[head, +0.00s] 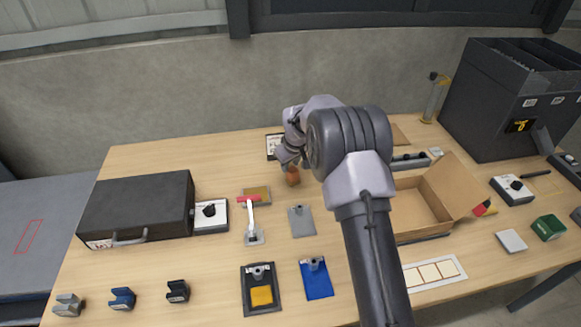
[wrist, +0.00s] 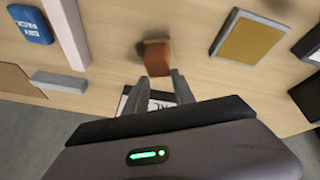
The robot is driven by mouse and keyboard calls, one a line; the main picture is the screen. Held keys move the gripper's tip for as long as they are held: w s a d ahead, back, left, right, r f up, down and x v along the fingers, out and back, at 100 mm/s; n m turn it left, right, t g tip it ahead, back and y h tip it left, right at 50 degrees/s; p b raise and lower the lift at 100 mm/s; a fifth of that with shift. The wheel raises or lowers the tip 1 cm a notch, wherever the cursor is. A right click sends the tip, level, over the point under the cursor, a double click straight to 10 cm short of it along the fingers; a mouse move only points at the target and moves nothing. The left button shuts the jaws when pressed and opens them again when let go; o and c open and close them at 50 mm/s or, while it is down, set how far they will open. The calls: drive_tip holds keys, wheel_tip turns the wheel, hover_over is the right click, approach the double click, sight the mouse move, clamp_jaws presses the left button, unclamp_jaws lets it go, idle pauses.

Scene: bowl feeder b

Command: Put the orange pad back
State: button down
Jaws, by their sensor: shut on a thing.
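My gripper (head: 291,163) is shut on a small orange-brown block, which I take to be the orange pad (head: 293,177). In the wrist view the pad (wrist: 157,58) sticks out past the fingertips (wrist: 163,80), with a paler tan edge on its far side. My gripper is over the back middle of the table; how high the pad is above the wood is hard to tell.
A grey-framed tan plate (wrist: 250,42) lies near the pad, with a white and red-handled tool (head: 251,219) by it. A dark case (head: 137,207) stands left, an open cardboard box (head: 421,204) right. A yellow pad (head: 261,295) lies on a black board in front.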

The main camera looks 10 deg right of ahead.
drive_tip(key=c, duration=1)
unclamp_jaws()
drive_tip(key=shift+f, duration=0.15)
drive_tip(key=shift+c, duration=0.2)
drive_tip(key=s+r+m+p, duration=0.2)
drive_tip(key=s+r, duration=0.7)
drive_tip(key=r, duration=0.4)
drive_tip(key=s+r+m+p, duration=0.2)
drive_tip(key=s+r, duration=0.7)
drive_tip(key=r, duration=0.4)
drive_tip(key=s+a+m, duration=0.1)
drive_tip(key=s+m, duration=0.1)
drive_tip(key=s, duration=1.1)
drive_tip(key=s+a+r+m+t+y, duration=0.1)
drive_tip(key=s+a+m, duration=0.1)
drive_tip(key=s, duration=1.1)
drive_tip(key=shift+s+m+y, duration=0.15)
drive_tip(key=shift+m+y, duration=0.15)
drive_tip(key=shift+m, duration=0.4)
